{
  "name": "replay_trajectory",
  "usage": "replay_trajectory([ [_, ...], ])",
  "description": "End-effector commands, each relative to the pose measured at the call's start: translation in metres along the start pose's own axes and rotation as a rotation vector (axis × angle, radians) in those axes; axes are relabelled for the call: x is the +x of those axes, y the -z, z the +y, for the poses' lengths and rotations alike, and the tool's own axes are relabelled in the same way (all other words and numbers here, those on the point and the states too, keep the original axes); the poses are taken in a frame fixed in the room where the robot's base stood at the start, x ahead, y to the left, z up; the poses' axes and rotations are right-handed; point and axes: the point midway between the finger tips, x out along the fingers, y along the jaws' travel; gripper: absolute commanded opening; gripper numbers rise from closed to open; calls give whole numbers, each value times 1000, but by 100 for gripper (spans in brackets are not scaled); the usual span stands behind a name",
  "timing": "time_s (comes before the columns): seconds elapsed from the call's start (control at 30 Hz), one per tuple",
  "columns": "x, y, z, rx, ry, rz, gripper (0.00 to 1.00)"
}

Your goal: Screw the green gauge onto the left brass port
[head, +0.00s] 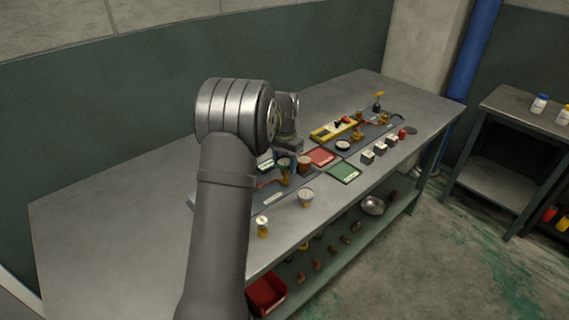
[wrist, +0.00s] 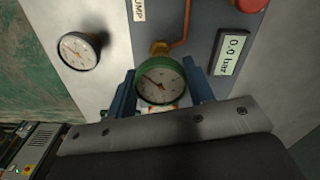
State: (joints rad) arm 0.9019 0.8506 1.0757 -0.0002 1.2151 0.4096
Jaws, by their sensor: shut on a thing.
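The green gauge (wrist: 160,82), a round dial with a green rim, sits between the two blue fingers of my gripper (wrist: 160,76), which is shut on it. In the wrist view its dial faces the camera. A brass fitting (wrist: 159,48) with a copper pipe shows just beyond the gauge's rim. The gauge hides the joint, so I cannot tell whether it is threaded on. In the head view the green gauge (head: 284,162) is above brass fittings (head: 285,180) on the panel, with my gripper close behind it.
A digital display (wrist: 232,52) reads 0.0 bar beside the gauge. A grey-rimmed gauge (wrist: 79,50) stands apart at left; in the head view a gauge (head: 306,196) stands near the bench front. A red mat (head: 321,157) and green mat (head: 343,173) lie to the right.

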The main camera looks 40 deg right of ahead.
Motion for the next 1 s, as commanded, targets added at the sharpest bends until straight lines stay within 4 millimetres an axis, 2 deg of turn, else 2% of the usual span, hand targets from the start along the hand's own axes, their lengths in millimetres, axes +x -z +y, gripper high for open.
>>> replay_trajectory([
  [1.0,19,0,0,9,0,0,26],
])
